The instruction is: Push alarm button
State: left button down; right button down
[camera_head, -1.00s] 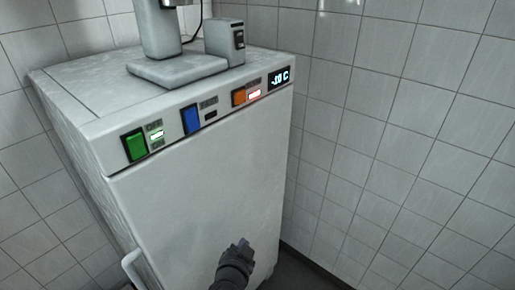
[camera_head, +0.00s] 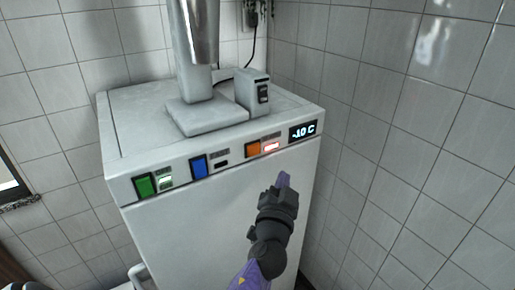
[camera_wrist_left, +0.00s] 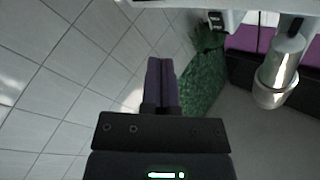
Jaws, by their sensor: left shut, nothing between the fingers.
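The strip holds a green button (camera_head: 145,185), a blue button (camera_head: 199,167) and an orange button (camera_head: 253,150), each beside a small label and indicator. The labels are too small to read, so I cannot tell which is marked alarm. The indicator by the orange button glows red. The shut fingers also show in the left wrist view (camera_wrist_left: 161,65).
A temperature display (camera_head: 303,130) reads about -10 C. A grey mixer-like machine (camera_head: 206,115) with a metal cylinder (camera_head: 200,30) and a switch box (camera_head: 254,90) stands on the cabinet. A tiled wall (camera_head: 420,170) is close on the right.

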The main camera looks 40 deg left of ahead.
aim_at(260, 149)
pick_arm(q)
jog(key=shift+w+a, duration=0.6)
jog(key=shift+a, duration=0.75)
jog(key=shift+w+a, duration=0.55)
jog(key=shift+a, duration=0.8)
jog(key=shift+w+a, duration=0.6)
jog(key=shift+a, duration=0.75)
jog(key=shift+w+a, duration=0.15)
jog(key=shift+a, duration=0.2)
jog(key=shift+w+a, duration=0.15)
jog(key=shift+a, duration=0.2)
jog(key=shift+s+d, duration=0.3)
jog(key=shift+d, duration=0.45)
jog(key=shift+s+d, duration=0.35)
jog(key=shift+d, duration=0.4)
jog(key=shift+s+d, duration=0.3)
jog(key=shift+d, duration=0.5)
jog(key=shift+s+d, duration=0.35)
jog(key=shift+d, duration=0.4)
